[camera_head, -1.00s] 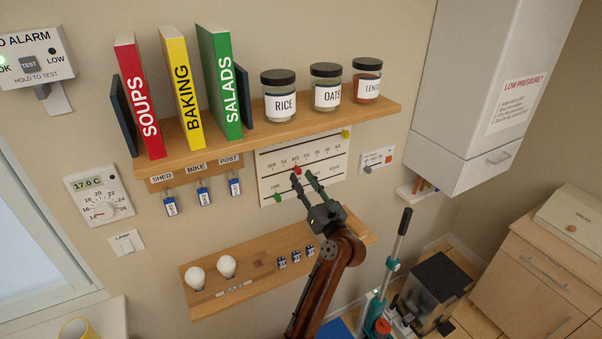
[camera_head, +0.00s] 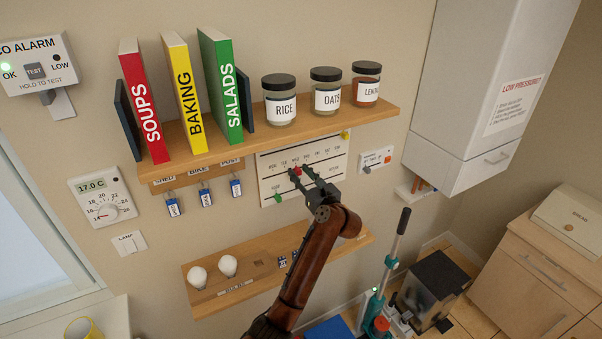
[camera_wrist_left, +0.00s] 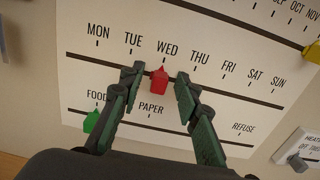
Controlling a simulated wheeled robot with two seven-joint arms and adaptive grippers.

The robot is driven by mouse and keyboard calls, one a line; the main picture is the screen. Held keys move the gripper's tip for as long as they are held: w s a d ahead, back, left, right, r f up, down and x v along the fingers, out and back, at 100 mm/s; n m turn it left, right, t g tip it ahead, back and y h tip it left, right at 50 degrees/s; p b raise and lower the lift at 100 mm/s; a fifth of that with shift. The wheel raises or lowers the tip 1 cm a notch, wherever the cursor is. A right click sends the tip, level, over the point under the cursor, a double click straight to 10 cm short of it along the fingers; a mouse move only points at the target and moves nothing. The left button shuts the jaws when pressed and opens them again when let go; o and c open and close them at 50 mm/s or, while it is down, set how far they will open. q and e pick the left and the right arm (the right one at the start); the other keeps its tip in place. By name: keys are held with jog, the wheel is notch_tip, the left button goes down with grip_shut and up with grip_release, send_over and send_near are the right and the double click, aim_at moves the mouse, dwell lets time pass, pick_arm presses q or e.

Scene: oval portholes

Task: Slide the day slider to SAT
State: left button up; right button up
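The day slider is a red marker (camera_wrist_left: 159,80) on the middle track of a white wall board (camera_wrist_left: 225,75), just under WED. SAT (camera_wrist_left: 256,75) is printed further right on the same track. In the head view the red marker (camera_head: 297,170) shows at the tips of my left gripper. My left gripper (camera_wrist_left: 158,78) is open, with one green finger on each side of the marker. A gap shows on both sides, wider on the right. My right gripper is in neither current view.
A green marker (camera_wrist_left: 91,121) sits under FOOD on the lower track, and a yellow marker (camera_wrist_left: 312,52) on the upper track. A small heating switch panel (camera_wrist_left: 298,150) is right of the board. The shelf with jars (camera_head: 290,132) overhangs above; a bulb shelf (camera_head: 230,290) is below.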

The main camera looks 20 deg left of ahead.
pick_arm(q)
jog(key=shift+c, duration=0.5)
grip_shut()
